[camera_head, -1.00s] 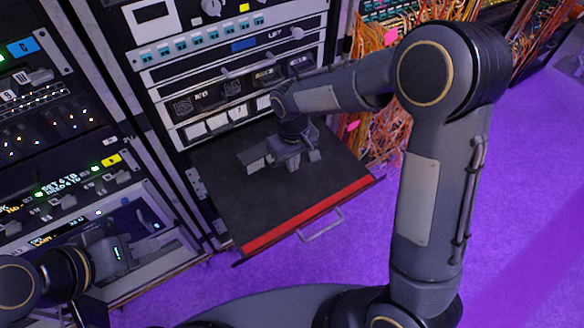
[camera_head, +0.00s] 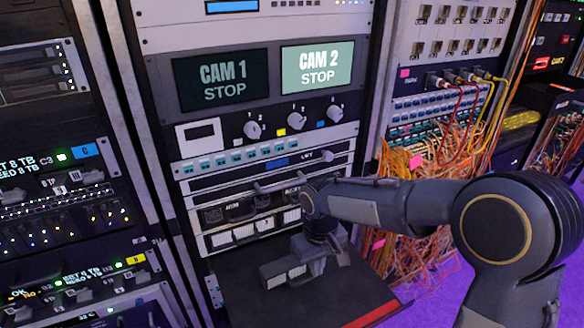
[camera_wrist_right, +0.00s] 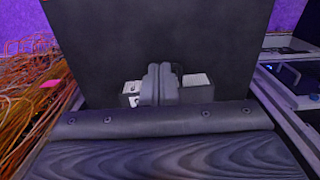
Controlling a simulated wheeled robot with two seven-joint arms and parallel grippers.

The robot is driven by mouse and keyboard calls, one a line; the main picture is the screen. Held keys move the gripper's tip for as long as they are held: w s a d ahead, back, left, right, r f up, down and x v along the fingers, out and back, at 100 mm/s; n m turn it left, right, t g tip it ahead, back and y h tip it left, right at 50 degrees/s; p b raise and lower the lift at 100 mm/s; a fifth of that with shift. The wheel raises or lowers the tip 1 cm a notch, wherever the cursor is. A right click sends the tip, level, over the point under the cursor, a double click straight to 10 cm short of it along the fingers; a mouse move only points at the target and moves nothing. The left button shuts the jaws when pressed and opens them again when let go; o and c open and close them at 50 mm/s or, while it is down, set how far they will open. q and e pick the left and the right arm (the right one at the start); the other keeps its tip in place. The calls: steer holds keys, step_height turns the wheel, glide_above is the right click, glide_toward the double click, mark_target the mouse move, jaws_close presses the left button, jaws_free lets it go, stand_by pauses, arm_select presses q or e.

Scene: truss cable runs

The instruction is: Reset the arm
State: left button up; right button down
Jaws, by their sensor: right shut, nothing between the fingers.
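My right arm reaches in from the right in the head view. Its gripper (camera_head: 290,272) is over the dark pulled-out shelf with a red front edge (camera_head: 375,314), in front of the rack. In the right wrist view the two fingers (camera_wrist_right: 160,84) are pressed together with nothing between them. A small pale-faced block shows on both sides of the fingers there, partly hidden by them; I cannot tell whether it is part of the gripper. My left gripper does not show in the head view now.
Above the shelf are a panel with white buttons (camera_head: 243,232), knobs (camera_head: 295,117) and two screens reading CAM 1 (camera_head: 222,80) and CAM 2 (camera_head: 318,68). Orange cables (camera_head: 425,170) hang to the right. Another rack (camera_head: 60,200) stands at left. Purple floor shows at the right.

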steer(key=s+d+r+m+t+y+p, duration=0.3)
steer(key=s+d+r+m+y, duration=0.1)
steer(key=s+d+r, duration=0.75)
steer(key=s+a+m+t+p, duration=0.1)
steer(key=s+t, duration=0.1)
steer(key=s, duration=0.8)
steer(key=shift+s+m+t+p, duration=0.15)
steer(key=shift+m+t+p, duration=0.15)
steer(key=shift+m, duration=0.1)
steer(key=shift+s+a, duration=0.1)
